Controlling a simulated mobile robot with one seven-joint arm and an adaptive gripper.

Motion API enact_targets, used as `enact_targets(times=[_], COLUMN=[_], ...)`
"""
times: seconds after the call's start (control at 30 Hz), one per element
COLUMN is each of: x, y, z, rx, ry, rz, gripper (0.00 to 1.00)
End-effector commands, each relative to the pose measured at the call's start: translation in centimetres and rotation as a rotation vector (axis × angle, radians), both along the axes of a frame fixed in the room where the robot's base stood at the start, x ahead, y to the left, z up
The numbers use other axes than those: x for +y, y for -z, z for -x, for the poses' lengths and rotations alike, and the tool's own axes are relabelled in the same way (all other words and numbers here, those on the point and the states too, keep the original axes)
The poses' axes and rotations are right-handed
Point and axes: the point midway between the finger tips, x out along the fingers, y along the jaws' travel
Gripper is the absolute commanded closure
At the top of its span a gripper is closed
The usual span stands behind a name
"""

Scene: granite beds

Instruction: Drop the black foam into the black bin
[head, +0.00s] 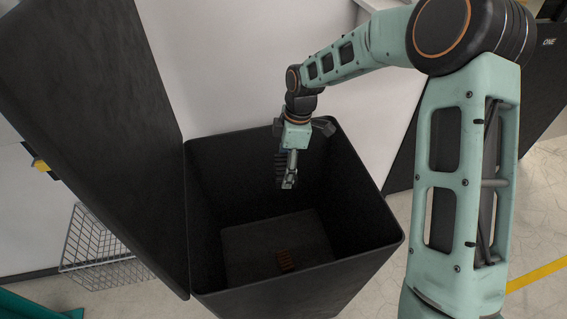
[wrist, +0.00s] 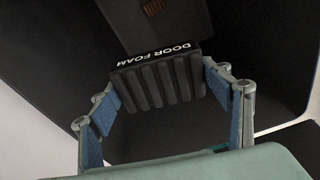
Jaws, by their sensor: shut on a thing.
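The black foam (wrist: 157,84) is a ribbed block with white "DOOR FOAM" lettering in the wrist view. My gripper (wrist: 161,90) is shut on it, with a blue-padded finger at each side. In the head view my gripper (head: 287,180) points down inside the mouth of the black bin (head: 352,262), above its floor. The foam (head: 280,165) is dark and partly hidden there by my gripper. The bin is square and deep, with its tall lid (head: 95,120) standing open at the left.
A small orange-brown ribbed piece (head: 286,260) lies on the bin floor. A wire basket (head: 95,250) stands left of the bin, behind the lid. A pale wall (head: 240,60) rises behind the bin. A dark panel (head: 530,95) is at the right.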

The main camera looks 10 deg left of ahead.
Motion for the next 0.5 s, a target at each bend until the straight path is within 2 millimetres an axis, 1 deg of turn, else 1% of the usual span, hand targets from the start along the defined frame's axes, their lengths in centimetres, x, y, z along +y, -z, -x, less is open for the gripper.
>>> enact_targets(times=[0.03, 0.3, 0.4, 0.5], x=[0.0, 0.0, 0.0, 0.0], y=[0.7, 4.0, 4.9, 5.4], z=[0.0, 0.1, 0.1, 0.0], rx=[0.001, 0.002, 0.001, 0.000], ry=[0.000, 0.000, 0.000, 0.000], rz=[0.000, 0.001, 0.000, 0.000], gripper=[0.42, 0.42, 0.42, 0.42])
